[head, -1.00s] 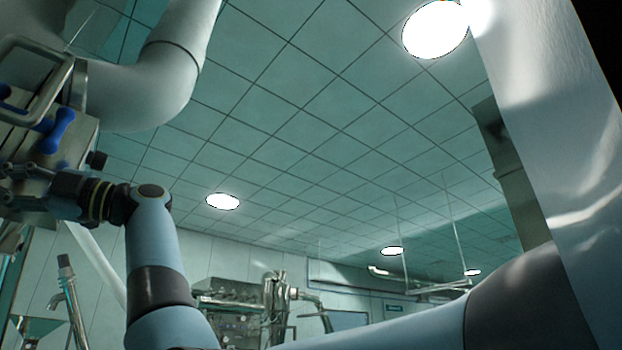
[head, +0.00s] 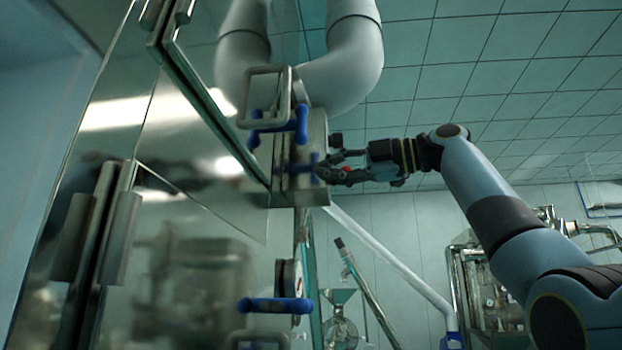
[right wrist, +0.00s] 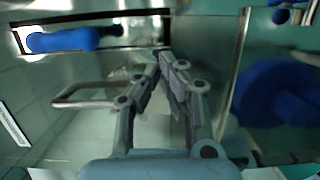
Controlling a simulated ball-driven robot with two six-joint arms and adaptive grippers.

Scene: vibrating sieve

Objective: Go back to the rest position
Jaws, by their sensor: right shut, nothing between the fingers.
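My right gripper (head: 326,170) reaches in from the right in the head view, next to a metal box on the cabinet with blue handles (head: 282,127). In the right wrist view its fingers (right wrist: 166,56) come together at the tips with nothing between them. A blue handle (right wrist: 75,39) shows at the upper left there, and a metal loop handle (right wrist: 82,97) lies left of the fingers. I cannot tell whether the fingertips touch the box. My left gripper is not in view.
A shiny metal cabinet (head: 185,262) fills the left, with another blue handle (head: 275,305) low on it. A thick pale pipe (head: 345,75) bends above the box. Metal machinery (head: 480,285) stands at the back right. The space under the ceiling at right looks open.

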